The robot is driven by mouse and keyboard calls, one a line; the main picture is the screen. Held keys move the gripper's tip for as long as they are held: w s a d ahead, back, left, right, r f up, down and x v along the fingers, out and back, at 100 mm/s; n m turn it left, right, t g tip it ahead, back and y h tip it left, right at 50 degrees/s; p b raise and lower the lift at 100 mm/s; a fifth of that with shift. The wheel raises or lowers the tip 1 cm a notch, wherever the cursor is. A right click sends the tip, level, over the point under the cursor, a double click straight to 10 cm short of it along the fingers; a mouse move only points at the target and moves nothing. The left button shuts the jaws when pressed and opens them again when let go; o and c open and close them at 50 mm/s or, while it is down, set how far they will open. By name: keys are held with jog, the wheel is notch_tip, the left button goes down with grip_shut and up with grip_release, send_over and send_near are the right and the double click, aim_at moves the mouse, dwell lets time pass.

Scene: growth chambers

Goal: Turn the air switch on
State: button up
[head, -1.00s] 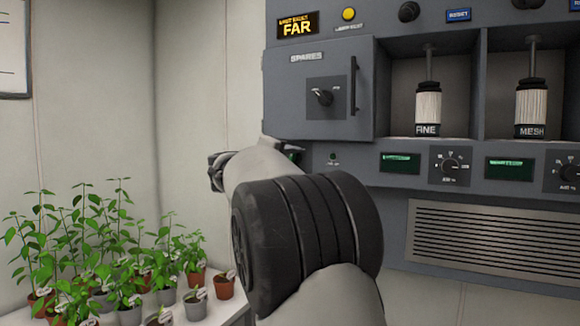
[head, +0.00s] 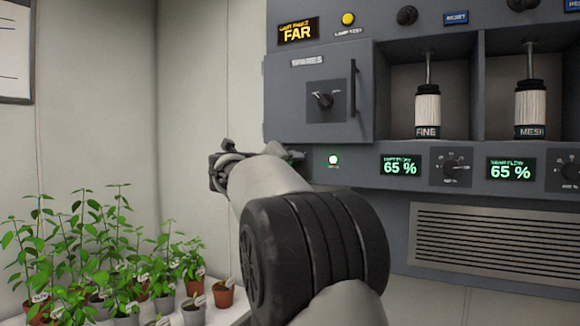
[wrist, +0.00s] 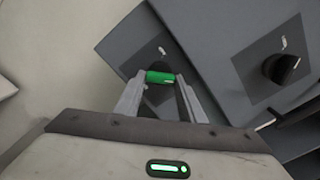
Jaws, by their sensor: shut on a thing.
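My gripper (wrist: 160,82) is shut on this handle, one finger on each side. In the head view my arm and wrist cover the switch and fingertips at the panel's lower left. A small round lamp (head: 333,159) right of my wrist glows pale green. Two displays (head: 400,167) (head: 511,169) are lit and read 65 %.
The SPARES door (head: 318,105) with a black knob (head: 322,100) and vertical handle is above my wrist; its knob also shows in the wrist view (wrist: 282,68). FINE (head: 427,110) and MESH (head: 530,110) cartridges stand in bays right. Potted plants (head: 110,265) are lower left.

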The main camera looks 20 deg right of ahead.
jog(key=o, duration=1)
jog(key=shift+o, duration=0.2)
jog(key=b+v, duration=0.1)
jog(key=v, duration=1.6)
jog(key=shift+a, duration=0.2)
jog(key=shift+s, duration=0.15)
